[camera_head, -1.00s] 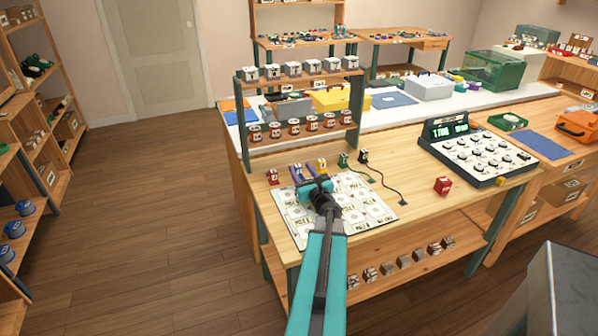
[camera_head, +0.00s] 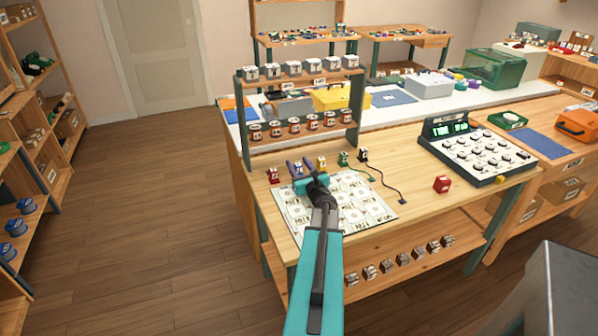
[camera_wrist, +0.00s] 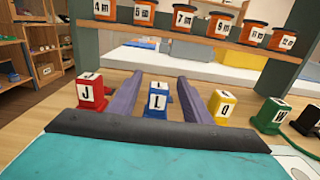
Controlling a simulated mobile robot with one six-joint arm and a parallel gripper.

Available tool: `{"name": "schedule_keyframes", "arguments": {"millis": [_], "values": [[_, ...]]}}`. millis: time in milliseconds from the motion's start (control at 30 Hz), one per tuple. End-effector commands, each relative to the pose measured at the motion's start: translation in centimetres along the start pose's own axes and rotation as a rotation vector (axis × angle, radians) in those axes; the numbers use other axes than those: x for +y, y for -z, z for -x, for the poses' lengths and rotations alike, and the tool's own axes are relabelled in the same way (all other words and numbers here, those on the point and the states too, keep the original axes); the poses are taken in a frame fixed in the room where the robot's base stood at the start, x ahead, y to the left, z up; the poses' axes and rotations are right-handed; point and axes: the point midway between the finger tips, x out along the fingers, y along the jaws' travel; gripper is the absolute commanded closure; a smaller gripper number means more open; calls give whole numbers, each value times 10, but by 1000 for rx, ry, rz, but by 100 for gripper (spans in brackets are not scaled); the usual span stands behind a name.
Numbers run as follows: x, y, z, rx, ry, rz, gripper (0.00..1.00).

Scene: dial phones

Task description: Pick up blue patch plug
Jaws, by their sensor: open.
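The blue patch plug (camera_wrist: 158,98) stands upright on the wooden bench, with a white face marked "L". In the wrist view it sits between the two purple fingers of my gripper (camera_wrist: 160,92), with a gap on each side. In the head view my gripper (camera_head: 298,168) is open at the back edge of the white card sheet, and the blue plug is mostly hidden by it. A red plug (camera_wrist: 90,92) marked "J" stands left of the fingers. A yellow plug (camera_wrist: 221,107) marked "Q" stands close by the right finger.
A green plug (camera_wrist: 270,115) and a black plug (camera_head: 363,156) with cords stand farther right. A shelf rack (camera_head: 300,140) with orange spools rises behind the plugs.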

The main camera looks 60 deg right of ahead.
Motion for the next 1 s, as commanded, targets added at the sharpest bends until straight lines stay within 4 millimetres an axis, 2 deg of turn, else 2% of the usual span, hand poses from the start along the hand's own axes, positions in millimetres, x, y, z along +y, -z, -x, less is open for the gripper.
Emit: {"name": "schedule_keyframes", "arguments": {"millis": [33,200,300,667,1000], "values": [[0,0,0,0,0,0,59],[0,0,0,0,0,0,88],[0,0,0,0,0,0,100],[0,-2,0,-1,0,1,100],[0,-23,1,-2,0,1,100]]}}
